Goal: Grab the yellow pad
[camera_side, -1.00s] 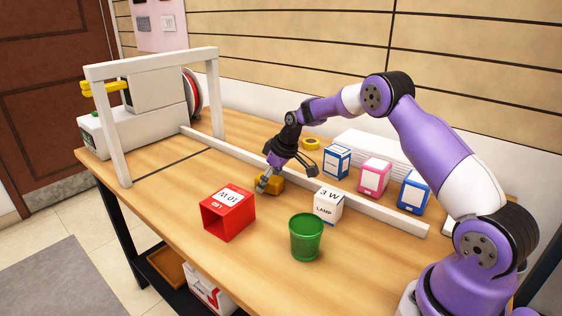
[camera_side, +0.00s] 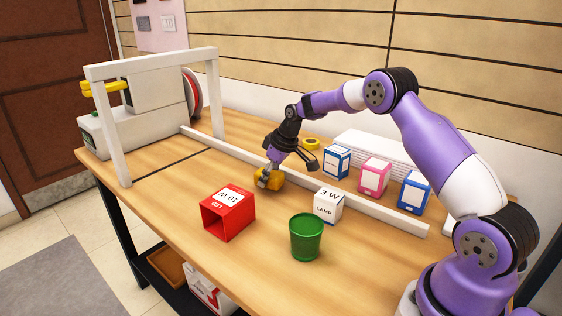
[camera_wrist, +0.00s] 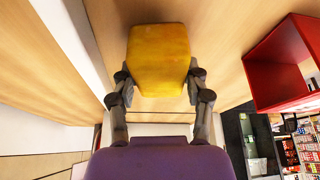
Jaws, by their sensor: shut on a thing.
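The yellow pad (camera_side: 268,179) is a small block on the wooden table, behind the red box and in front of the long white rail. My gripper (camera_side: 264,176) reaches down to it from above, with its fingers at the pad's sides. In the wrist view the yellow pad (camera_wrist: 158,58) fills the space between the two fingers of my gripper (camera_wrist: 160,84), which are shut on it. Whether its underside touches the table cannot be told.
A red box (camera_side: 229,214), a green cup (camera_side: 306,237) and a white lamp box (camera_side: 328,205) stand in front. A white rail (camera_side: 372,208) runs behind, with blue box (camera_side: 336,161), pink box (camera_side: 373,177) and tape roll (camera_side: 311,143) beyond.

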